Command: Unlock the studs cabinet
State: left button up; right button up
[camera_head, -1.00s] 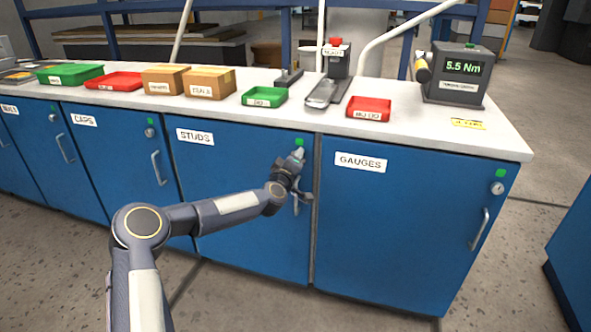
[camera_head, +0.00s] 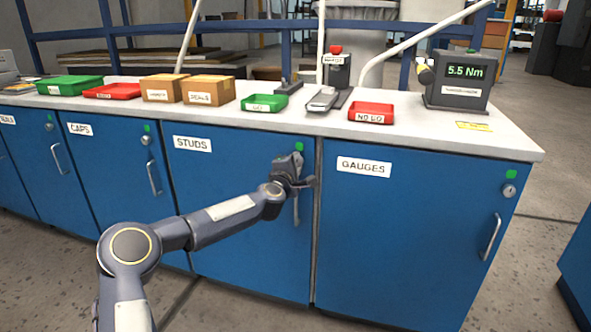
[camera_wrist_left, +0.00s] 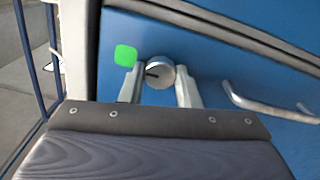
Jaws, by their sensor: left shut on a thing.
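The studs cabinet is the blue door (camera_head: 235,225) labelled STUDS in the head view, and it is shut. A green square (camera_head: 299,147) marks its upper right corner, and the square also shows in the wrist view (camera_wrist_left: 125,55). The round silver lock knob (camera_wrist_left: 160,75), with a dark slot, is below that square; in the head view my gripper hides it. My left gripper (camera_head: 291,164) is at the lock, its two pale fingers (camera_wrist_left: 160,86) shut on the knob from both sides. The door's bar handle (camera_wrist_left: 262,104) is beside the fingers. My right gripper is out of view.
The GAUGES door (camera_head: 400,235) adjoins on the right, and the CAPS door (camera_head: 115,175) on the left. The white worktop (camera_head: 215,117) above carries trays, boxes and a torque display (camera_head: 460,80). The floor in front is clear.

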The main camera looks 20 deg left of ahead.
pick_arm(q)
jog(key=shift+n, duration=0.3)
jog(key=shift+a, duration=0.1)
jog(key=o, duration=1)
jog(key=s, duration=0.7)
jog(key=shift+s+a, duration=0.1)
jog(key=shift+s, duration=0.3)
